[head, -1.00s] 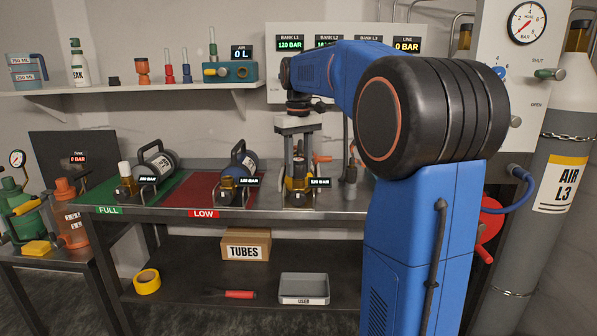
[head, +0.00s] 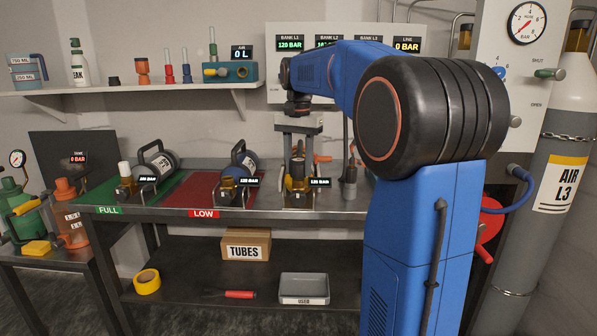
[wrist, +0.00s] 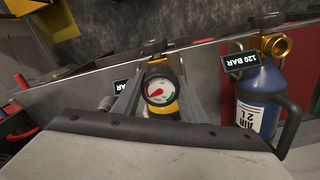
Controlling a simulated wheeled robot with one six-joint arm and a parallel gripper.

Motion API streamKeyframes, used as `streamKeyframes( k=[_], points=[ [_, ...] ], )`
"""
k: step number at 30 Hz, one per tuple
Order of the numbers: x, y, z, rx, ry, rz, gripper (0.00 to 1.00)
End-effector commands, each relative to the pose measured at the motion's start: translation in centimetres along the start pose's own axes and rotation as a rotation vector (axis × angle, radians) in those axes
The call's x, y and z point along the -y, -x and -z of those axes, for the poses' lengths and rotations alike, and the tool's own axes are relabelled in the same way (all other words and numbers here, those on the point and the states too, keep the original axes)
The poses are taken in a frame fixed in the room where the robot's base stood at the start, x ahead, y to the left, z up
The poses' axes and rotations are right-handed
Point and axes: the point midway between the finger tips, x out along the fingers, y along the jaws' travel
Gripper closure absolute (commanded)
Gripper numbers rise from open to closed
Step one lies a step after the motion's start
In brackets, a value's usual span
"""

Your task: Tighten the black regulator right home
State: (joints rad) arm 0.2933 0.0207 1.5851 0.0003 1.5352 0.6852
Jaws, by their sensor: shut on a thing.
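My gripper (head: 298,172) points down over the bench and is shut on a regulator with a yellow body (head: 298,184). The regulator's round white gauge (wrist: 158,90) with red marking faces the wrist camera between the grey fingers. The regulator sits at the valve end of a cylinder by a 120 BAR tag (head: 320,182); most of that cylinder is hidden. Little black shows on the regulator, and its thread is hidden, so I cannot tell how far it is screwed in.
Another cylinder (head: 160,165) lies on the green FULL mat. A shelf (head: 130,92) runs behind.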

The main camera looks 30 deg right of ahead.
Motion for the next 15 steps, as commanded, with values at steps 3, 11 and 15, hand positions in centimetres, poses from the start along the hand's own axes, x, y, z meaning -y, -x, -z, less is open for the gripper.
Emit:
streamKeyframes(
  k=[3, 11, 15],
  points=[
    [-0.03, -0.02, 0.01, 0.000, -0.115, 0.000, 0.88],
    [-0.03, -0.02, 0.00, 0.000, -0.122, -0.001, 0.42],
    [-0.03, -0.02, 0.00, 0.000, -0.114, -0.001, 0.42]
  ],
)
